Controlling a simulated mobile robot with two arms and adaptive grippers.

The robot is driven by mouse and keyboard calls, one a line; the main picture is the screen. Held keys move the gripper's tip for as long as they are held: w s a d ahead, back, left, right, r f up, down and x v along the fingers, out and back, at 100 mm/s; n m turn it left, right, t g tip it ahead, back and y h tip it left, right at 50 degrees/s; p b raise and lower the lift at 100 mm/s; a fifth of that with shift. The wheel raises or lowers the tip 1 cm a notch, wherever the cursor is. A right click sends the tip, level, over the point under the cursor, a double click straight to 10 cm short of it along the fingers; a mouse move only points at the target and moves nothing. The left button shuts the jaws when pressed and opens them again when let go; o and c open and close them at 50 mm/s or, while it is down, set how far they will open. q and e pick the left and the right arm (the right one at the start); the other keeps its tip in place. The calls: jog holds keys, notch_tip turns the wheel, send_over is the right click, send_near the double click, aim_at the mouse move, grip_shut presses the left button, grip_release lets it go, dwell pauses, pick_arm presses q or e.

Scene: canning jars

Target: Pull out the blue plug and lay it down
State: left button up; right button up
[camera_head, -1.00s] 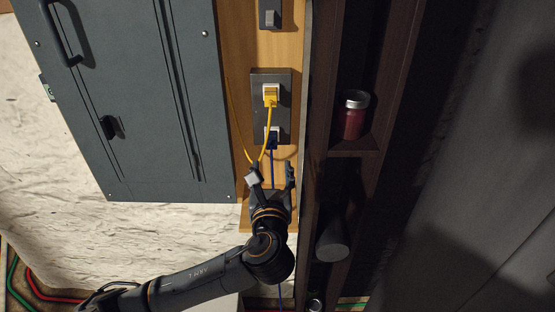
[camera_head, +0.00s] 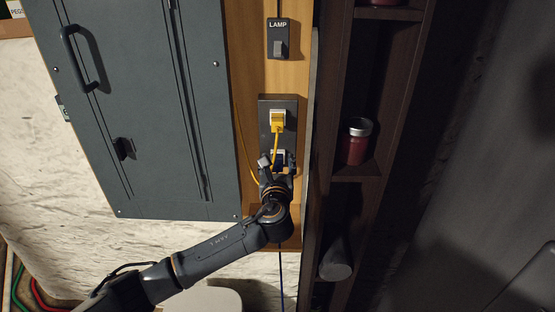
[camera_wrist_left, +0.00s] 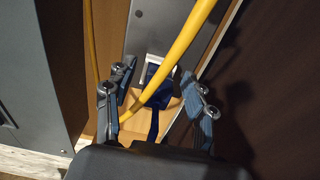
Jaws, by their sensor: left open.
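The blue plug (camera_head: 279,156) sits in the lower socket of the grey outlet plate (camera_head: 264,132) on the wooden panel. Its blue cord runs down behind my left gripper and shows again below it. My left gripper (camera_head: 280,166) is open, with its fingertips on either side of the blue plug, which it partly hides. In the left wrist view the blue plug (camera_wrist_left: 160,97) shows between the open fingers. I cannot tell whether they touch it. A yellow plug (camera_head: 277,121) sits in the upper socket. My right gripper is not in view.
The yellow cord (camera_wrist_left: 190,35) hangs close to my left gripper and crosses in front of the blue plug in the left wrist view. A grey cabinet (camera_head: 150,100) stands at left. A lamp switch (camera_head: 279,40) is above. A dark shelf (camera_head: 357,171) with a red jar (camera_head: 354,147) is at right.

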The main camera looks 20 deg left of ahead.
aim_at(277, 164)
pick_arm(q)
jog(key=shift+w, duration=0.1)
grip_shut()
jog(key=c, duration=0.8)
grip_release()
grip_shut()
jog(key=shift+p+v, duration=0.9)
jog(key=shift+v, duration=0.25)
jog(key=shift+p+v, duration=0.45)
jog(key=shift+v, duration=0.3)
jog(key=shift+s+f, duration=0.1)
jog(key=shift+s, duration=0.15)
